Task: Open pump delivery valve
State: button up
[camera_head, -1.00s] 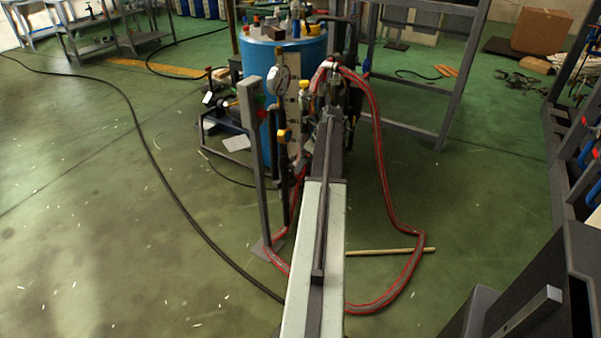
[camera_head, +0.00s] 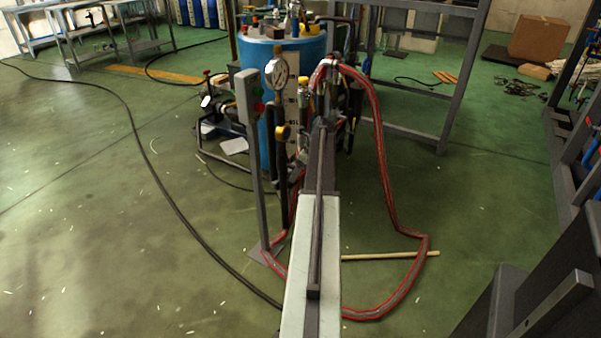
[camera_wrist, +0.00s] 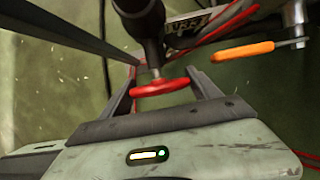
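A red handwheel (camera_wrist: 160,88) on a dark stem sits between the two fingers of my gripper (camera_wrist: 163,76) in the wrist view. The fingers are spread apart, one on each side of the wheel. I cannot tell whether either finger touches it. An orange lever (camera_wrist: 243,51) on a metal fitting is to the right of the gripper. No label shows which of these is the pump delivery valve. In the head view my arm reaches toward the pipework in front of a blue drum (camera_head: 305,55), and the gripper cannot be made out there.
A pressure gauge (camera_head: 277,72) and a grey post (camera_head: 253,150) stand left of my arm. A red-edged hose (camera_head: 383,170) loops down on the right to the floor, near a wooden stick (camera_head: 390,255). A black cable (camera_head: 150,155) crosses the open floor at left.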

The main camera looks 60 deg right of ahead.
jog(key=shift+s+a, duration=0.1)
jog(key=h+b, duration=0.1)
jog(key=h, duration=0.1)
jog(key=shift+a+f+n+h, duration=0.1)
jog(key=shift+f+n+h, duration=0.05)
jog(key=shift+n+h, duration=0.2)
jog(key=h+b, duration=0.3)
jog(key=n+h+b, duration=0.1)
jog(key=shift+f+h, duration=0.25)
jog(key=h+b, duration=0.1)
jog(key=b, duration=0.1)
jog(key=h+b, duration=0.1)
jog(key=b, duration=0.1)
jog(key=h+b, duration=0.1)
jog(key=b, duration=0.1)
jog(key=shift+d+n+t+h, duration=0.3)
jog(key=shift+n+h, duration=0.05)
jog(key=shift+h, duration=0.05)
jog(key=h+b, duration=0.1)
jog(key=b, duration=0.1)
jog(key=shift+d+r+h+b, duration=0.1)
jog(key=shift+r+h+b, duration=0.1)
jog(key=shift+h+b, duration=0.2)
jog(key=shift+r+n+b, duration=0.2)
jog(key=shift+n+b, duration=0.2)
jog(key=shift+b, duration=0.15)
jog(key=shift+r+t+h, duration=0.1)
jog(key=shift+t+h, duration=0.2)
